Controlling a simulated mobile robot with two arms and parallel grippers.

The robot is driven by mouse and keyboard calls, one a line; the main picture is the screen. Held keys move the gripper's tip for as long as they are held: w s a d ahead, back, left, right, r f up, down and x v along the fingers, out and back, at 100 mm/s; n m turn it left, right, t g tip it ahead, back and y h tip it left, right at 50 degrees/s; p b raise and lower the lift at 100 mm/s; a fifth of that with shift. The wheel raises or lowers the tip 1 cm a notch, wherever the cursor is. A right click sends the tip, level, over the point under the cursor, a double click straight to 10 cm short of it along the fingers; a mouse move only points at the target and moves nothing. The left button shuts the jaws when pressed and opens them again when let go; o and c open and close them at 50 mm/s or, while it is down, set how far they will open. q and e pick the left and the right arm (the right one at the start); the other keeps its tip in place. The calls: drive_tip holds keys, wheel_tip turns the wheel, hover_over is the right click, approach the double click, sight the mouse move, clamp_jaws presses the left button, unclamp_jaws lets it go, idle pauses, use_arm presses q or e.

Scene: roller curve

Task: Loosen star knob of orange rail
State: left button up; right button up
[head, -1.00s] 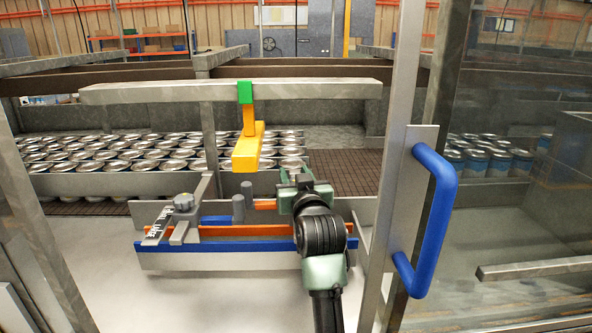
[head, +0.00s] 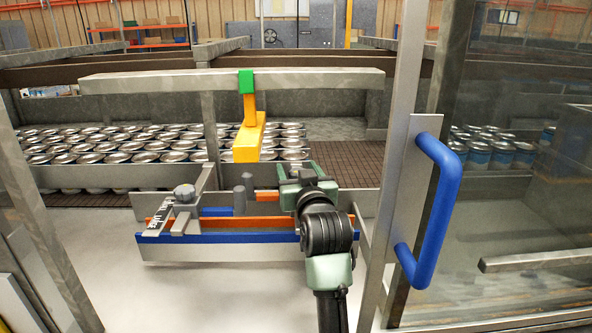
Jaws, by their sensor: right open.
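The orange rail (head: 235,223) runs left to right behind a blue rail (head: 215,238) in the lower middle of the head view. A grey star knob (head: 184,193) stands upright on a metal bracket at the rails' left end. My right gripper (head: 298,172) is open, above and behind the right part of the rails. It is well right of this knob and does not touch it. My right wrist covers the rails' right part, so anything directly behind it is hidden. My left gripper is not in view.
Two grey posts (head: 239,200) stand between the knob and my right gripper. An orange-yellow block (head: 248,142) hangs from the crossbar (head: 320,82) above. A door frame with a blue handle (head: 446,200) stands close on the right. Many cans (head: 100,150) fill the conveyor behind.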

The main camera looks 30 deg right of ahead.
drive_tip(key=b+v, duration=0.1)
drive_tip(key=v, duration=0.4)
drive_tip(key=shift+s+a+f, duration=0.1)
drive_tip(key=shift+s+a, duration=0.05)
drive_tip(key=shift+s, duration=0.25)
